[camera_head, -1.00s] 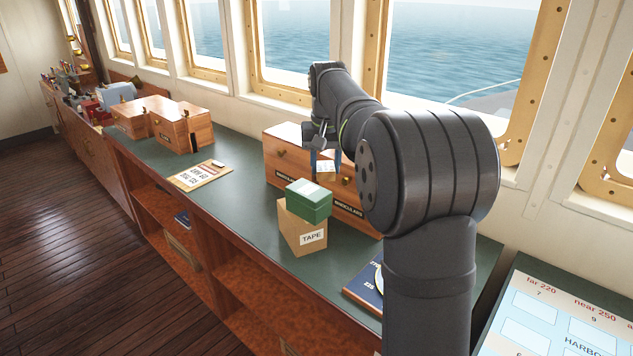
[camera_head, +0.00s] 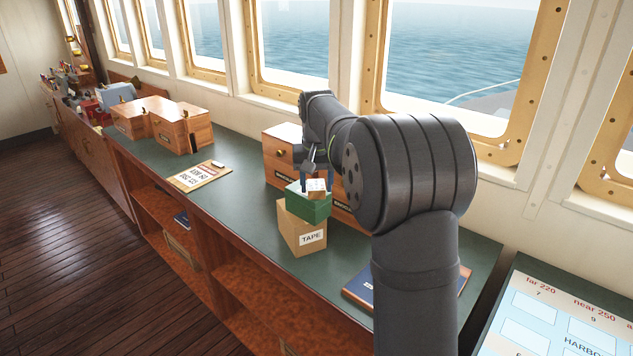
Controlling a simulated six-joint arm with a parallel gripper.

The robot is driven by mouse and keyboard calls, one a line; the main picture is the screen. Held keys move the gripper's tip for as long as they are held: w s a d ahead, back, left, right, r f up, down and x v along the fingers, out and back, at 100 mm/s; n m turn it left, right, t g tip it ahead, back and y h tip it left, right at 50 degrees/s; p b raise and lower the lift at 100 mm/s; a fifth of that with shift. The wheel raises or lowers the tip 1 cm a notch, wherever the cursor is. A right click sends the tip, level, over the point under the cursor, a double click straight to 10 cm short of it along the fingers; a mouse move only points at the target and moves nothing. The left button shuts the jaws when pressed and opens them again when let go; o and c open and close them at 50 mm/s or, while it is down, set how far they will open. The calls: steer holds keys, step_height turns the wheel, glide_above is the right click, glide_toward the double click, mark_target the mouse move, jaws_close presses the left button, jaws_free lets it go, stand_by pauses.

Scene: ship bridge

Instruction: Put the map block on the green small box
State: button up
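The map block (camera_head: 317,190) is a small light wooden block with a printed top. It is at my gripper (camera_head: 314,182), at the top of the green small box (camera_head: 310,211). One bluish finger shows at the block's left side; the other finger is hidden behind the block or my arm. My gripper appears shut on the block. I cannot tell whether the block's underside touches the green box. The green small box sits on a brown cardboard box marked TAPE (camera_head: 296,238), which stands on the green counter top (camera_head: 232,205).
Wooden binoculars boxes (camera_head: 277,151) stand close behind the green box. A dark blue book (camera_head: 357,287) lies at the right, partly behind my arm. A clipboard (camera_head: 197,177) and more wooden boxes (camera_head: 182,130) are at the left. The counter's front edge is near the TAPE box.

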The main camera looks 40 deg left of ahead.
mark_target(316, 184)
steer(key=shift+o, duration=0.9)
step_height(316, 184, up, 12)
steer(key=s+d, duration=0.1)
steer(key=shift+s+d+r, duration=0.15)
steer(key=f, duration=0.4)
steer(key=w+f, duration=0.1)
steer(key=f, duration=0.3)
steer(key=a+f, duration=0.1)
steer(key=f, duration=0.3)
steer(key=shift+w+a, duration=0.1)
steer(key=shift+w, duration=0.05)
steer(key=shift+r, duration=1.85)
